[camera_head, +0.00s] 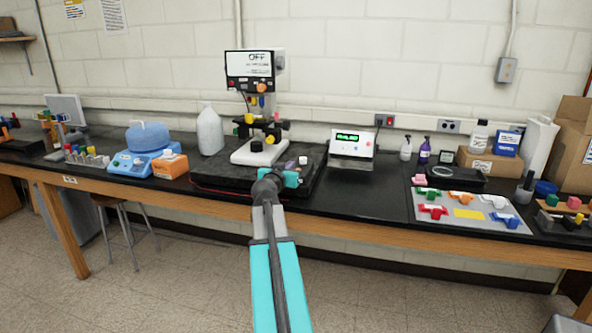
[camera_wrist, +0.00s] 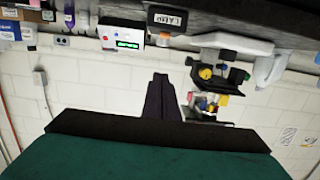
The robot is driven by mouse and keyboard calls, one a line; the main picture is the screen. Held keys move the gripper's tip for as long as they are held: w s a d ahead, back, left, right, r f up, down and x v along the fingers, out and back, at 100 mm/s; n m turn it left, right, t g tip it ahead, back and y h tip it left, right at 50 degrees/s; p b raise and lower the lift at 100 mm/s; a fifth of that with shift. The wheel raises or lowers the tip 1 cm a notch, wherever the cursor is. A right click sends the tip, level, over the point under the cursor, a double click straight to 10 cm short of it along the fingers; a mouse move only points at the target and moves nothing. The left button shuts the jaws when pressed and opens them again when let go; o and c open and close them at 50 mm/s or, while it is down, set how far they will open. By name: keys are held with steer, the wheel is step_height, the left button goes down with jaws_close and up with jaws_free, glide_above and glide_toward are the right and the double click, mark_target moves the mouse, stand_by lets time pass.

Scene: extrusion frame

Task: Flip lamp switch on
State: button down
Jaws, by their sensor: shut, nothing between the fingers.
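A lamp control box (camera_head: 250,68) stands above the microscope (camera_head: 262,140) in the head view. Its screen reads OFF, and coloured knobs sit along its lower edge. In the head view my wrist is in front of the slab's front edge and hides the fingers. The microscope (camera_wrist: 225,45) also shows in the wrist view.
The black slab (camera_head: 215,178) lies on the bench. A white meter with a green display (camera_head: 350,146) stands to the right. A grey tray (camera_head: 450,226) of coloured parts lies farther right.

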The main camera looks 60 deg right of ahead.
steer(key=shift+w+d, duration=0.1)
steer(key=shift+d, duration=0.05)
steer(key=shift+p+x, duration=1.7)
steer(key=shift+x, duration=3.1)
steer(key=shift+d+f+p, duration=0.15)
steer(key=shift+f+p, duration=0.05)
steer(key=shift+f, duration=0.85)
steer(key=shift+d+f+p, duration=0.1)
steer(key=shift+f+p, duration=0.1)
steer(key=shift+f, duration=0.9)
